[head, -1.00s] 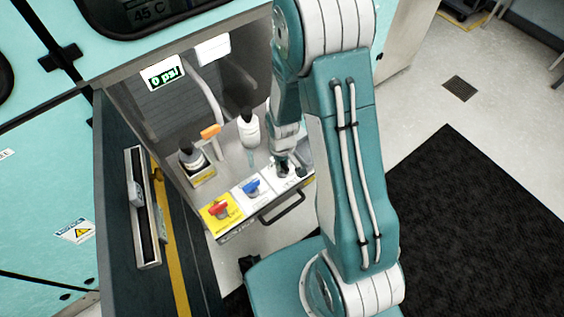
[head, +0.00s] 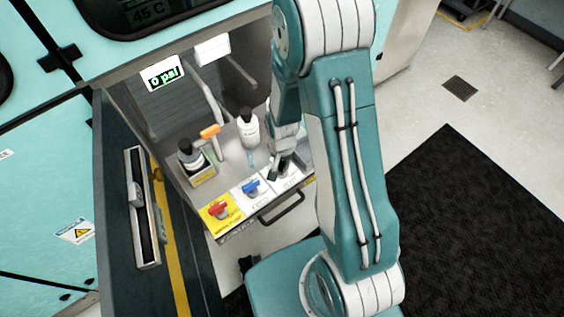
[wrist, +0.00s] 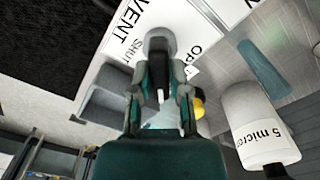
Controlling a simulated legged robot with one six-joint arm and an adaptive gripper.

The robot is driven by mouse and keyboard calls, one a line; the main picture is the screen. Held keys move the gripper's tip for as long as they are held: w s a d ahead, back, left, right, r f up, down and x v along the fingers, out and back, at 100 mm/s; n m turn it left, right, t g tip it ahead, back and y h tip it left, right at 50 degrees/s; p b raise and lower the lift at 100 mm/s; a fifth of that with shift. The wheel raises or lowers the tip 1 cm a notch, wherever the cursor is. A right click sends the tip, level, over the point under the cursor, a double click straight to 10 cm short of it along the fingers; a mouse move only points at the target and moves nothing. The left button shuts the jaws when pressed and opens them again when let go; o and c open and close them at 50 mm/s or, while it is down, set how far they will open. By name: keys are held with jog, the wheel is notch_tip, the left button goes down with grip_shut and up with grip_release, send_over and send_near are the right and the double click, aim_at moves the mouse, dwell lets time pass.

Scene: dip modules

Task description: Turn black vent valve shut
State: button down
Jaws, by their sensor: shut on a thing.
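The black vent valve (wrist: 158,72) shows in the wrist view in front of a grey round knob-like base. Its white label (wrist: 140,35) reads VENT, with SHUT and part of OPEN beside the valve. My gripper (wrist: 161,98) has its two fingers on either side of the black handle and is shut on it. In the head view my gripper (head: 277,170) reaches down onto the right-hand white panel of the tray front, and it hides most of the valve there.
A red valve (head: 218,209) on a yellow panel and a blue valve (head: 251,187) sit left of my gripper. Bottles (head: 248,130) stand behind in the cabinet, near an orange-handled valve (head: 210,131). A drawer handle (head: 284,211) juts out in front.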

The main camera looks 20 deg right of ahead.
aim_at(281, 163)
jog(key=m, duration=0.4)
jog(key=shift+s+m, duration=0.1)
jog(key=shift+m, duration=2.1)
jog(key=c, duration=0.6)
grip_release()
jog(key=shift+a, duration=0.15)
notch_tip(281, 163, up, 12)
